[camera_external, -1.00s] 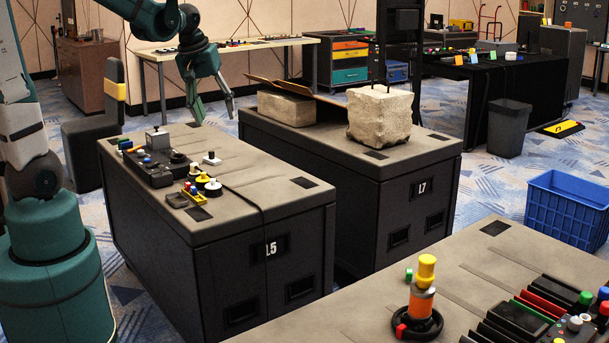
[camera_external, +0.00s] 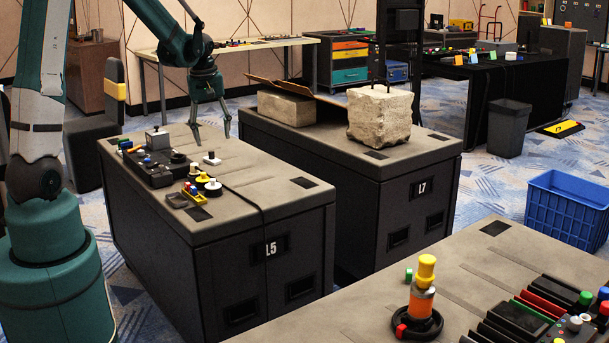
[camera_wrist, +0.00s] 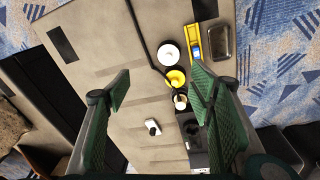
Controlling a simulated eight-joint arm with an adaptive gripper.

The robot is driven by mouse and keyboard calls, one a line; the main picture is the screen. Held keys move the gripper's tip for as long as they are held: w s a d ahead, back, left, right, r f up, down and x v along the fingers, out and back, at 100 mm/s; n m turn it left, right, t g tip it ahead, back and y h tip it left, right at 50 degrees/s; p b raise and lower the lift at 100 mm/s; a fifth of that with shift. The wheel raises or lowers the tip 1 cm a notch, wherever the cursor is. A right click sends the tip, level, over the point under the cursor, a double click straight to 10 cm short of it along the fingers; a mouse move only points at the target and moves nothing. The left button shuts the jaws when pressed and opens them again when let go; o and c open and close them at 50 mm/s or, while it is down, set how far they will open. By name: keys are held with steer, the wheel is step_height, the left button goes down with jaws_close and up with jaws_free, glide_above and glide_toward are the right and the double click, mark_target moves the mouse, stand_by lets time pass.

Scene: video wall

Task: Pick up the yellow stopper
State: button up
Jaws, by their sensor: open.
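A small round yellow piece (camera_wrist: 176,79) shows in the wrist view between my fingers, right of centre, on the grey case top. In the external view a yellow-and-white round piece (camera_external: 203,179) sits among small parts on the case marked L5. Another yellow knob (camera_external: 427,268) stands on an orange cylinder on the front case. I cannot tell for certain which one is the stopper. My gripper (camera_external: 213,132) is open and empty, pointing down above the far part of the L5 case; its spread fingers (camera_wrist: 160,82) show in the wrist view.
A white round piece (camera_wrist: 168,53), a yellow tray (camera_external: 194,194) of small coloured parts and a black control box (camera_external: 155,170) crowd the L5 top. A dark cable crosses it. A stone block (camera_external: 380,116) stands on case L7. The L5 top's right side is mostly clear.

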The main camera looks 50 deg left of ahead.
mark_target(203, 174)
steer(key=a+f+n, duration=0.1)
steer(key=a+f, duration=0.2)
steer(key=a+f+n, duration=0.1)
steer(key=a+f, duration=0.2)
steer(key=f, duration=0.1)
steer(key=a+f+n+g, duration=0.1)
steer(key=a+f, duration=0.2)
steer(key=shift+w+a+f+n+h, duration=0.1)
steer(key=shift+a+f+n+h, duration=0.05)
steer(key=shift+a+n+h, duration=0.2)
steer(key=shift+f+b, duration=0.4)
steer(key=shift+f, duration=0.9)
steer(key=shift+a+f+b, duration=0.15)
steer(key=shift+f+b, duration=0.6)
steer(key=shift+f, duration=1.9)
steer(key=c, duration=0.8)
